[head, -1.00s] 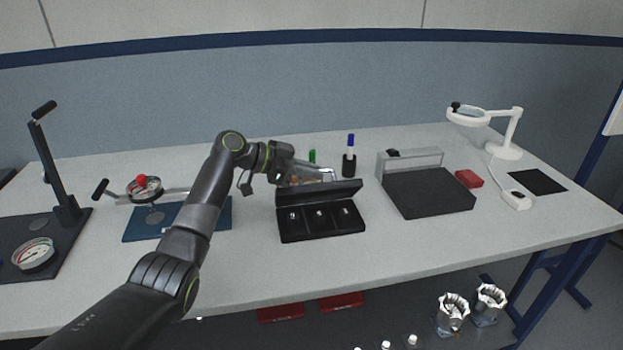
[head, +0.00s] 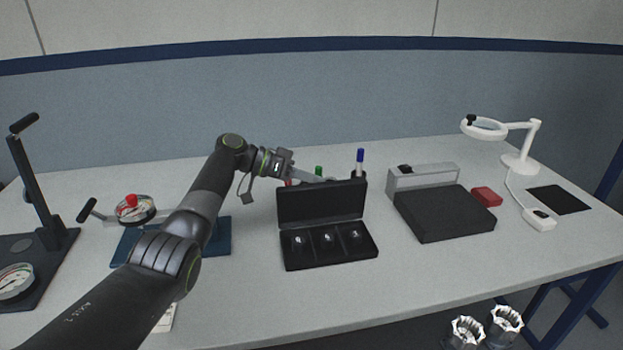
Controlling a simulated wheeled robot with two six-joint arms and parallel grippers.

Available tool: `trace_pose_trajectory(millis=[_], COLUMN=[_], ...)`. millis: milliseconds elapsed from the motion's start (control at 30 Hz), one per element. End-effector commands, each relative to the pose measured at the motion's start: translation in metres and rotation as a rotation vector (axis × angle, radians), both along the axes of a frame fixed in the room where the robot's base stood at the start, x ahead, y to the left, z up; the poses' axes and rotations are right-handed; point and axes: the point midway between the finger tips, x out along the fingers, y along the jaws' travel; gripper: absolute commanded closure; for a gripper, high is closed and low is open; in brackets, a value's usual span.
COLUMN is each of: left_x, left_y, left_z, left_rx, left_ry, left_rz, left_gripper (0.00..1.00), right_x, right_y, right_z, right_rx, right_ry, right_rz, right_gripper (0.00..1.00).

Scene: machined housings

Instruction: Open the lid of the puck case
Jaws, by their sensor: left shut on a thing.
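My left gripper (head: 325,180) is at the top of the lid, reaching from behind and left. It is shut on the lid; its fingertips are partly hidden behind the lid's top edge. My right gripper is not in view.
Behind the lid stand a green-capped item (head: 318,171) and a blue-capped pen (head: 360,160). A blue plate (head: 222,238) lies left.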

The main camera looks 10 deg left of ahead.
Motion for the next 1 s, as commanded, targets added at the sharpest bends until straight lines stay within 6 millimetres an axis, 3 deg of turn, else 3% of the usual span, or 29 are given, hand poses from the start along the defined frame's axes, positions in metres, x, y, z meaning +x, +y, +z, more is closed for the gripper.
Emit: trace_pose_trajectory(millis=[367,400,467,733,867,1000], left_x=[-0.001,-0.001,-0.001,0.000,-0.001,-0.004], left_y=[0.000,0.000,0.000,0.001,0.012,0.037], left_z=[-0.002,-0.002,-0.002,-0.001,0.002,0.011], left_rx=[-0.002,-0.001,-0.001,-0.001,0.000,0.001], left_ry=[0.009,0.009,0.009,0.007,0.006,0.005], left_rz=[-0.001,-0.001,-0.001,-0.001,0.001,0.002], left_gripper=[1.00,0.89,0.81,0.81,0.81,0.81], right_x=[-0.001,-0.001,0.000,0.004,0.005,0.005], right_y=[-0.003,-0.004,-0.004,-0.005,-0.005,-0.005], right_z=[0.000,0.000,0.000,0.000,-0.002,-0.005], right_rx=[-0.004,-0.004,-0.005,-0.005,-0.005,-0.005], right_ry=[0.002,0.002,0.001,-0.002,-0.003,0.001], right_rz=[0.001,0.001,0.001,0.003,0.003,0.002], right_gripper=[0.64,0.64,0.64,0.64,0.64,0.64])
